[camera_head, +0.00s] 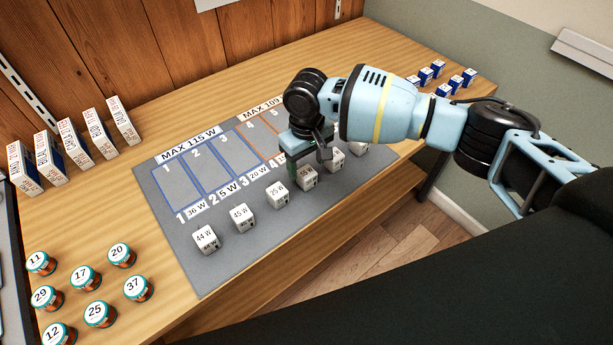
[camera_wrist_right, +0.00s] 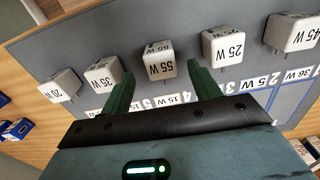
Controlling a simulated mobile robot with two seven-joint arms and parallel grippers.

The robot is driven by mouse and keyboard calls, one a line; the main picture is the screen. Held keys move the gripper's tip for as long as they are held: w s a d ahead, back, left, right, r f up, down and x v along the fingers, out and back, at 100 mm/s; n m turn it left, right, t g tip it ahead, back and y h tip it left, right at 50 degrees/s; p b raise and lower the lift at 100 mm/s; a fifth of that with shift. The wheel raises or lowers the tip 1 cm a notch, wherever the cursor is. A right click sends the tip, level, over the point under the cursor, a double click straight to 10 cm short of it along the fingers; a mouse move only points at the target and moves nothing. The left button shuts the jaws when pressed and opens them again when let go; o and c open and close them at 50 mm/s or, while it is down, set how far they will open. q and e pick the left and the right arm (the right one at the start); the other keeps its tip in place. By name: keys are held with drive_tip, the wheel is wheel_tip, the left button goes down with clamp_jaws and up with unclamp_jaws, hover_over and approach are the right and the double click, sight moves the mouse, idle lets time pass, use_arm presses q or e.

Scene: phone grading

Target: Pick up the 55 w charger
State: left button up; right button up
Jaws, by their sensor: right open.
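The 55 W charger (camera_head: 306,177) is a white block standing on the grey mat (camera_head: 260,235), in a row of similar chargers along its front edge. It also shows in the right wrist view (camera_wrist_right: 159,66), its label upside down. My right gripper (camera_head: 303,158) is just behind the 55 W charger in the head view. In the wrist view its two green fingers (camera_wrist_right: 163,83) are spread and empty. The charger lies just past the fingertips, roughly centred between them; I cannot tell whether they touch it. My left gripper is not in view.
The 25 W charger (camera_head: 277,194) and the 35 W charger (camera_wrist_right: 103,75) stand close on either side. The mat has outlined, numbered slots. Boxes (camera_head: 57,160) and round jars (camera_head: 98,313) stand at left; blue boxes (camera_head: 425,76) stand at the far right.

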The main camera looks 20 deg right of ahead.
sight(307, 171)
wheel_tip(307, 171, down, 4)
drive_tip(key=shift+s+f, duration=0.1)
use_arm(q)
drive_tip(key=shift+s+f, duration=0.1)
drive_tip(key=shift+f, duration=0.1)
use_arm(e)
drive_tip(key=shift+c, duration=0.3)
drive_tip(key=c, duration=1)
drive_tip(key=shift+r, duration=0.25)
drive_tip(key=shift+c, duration=0.2)
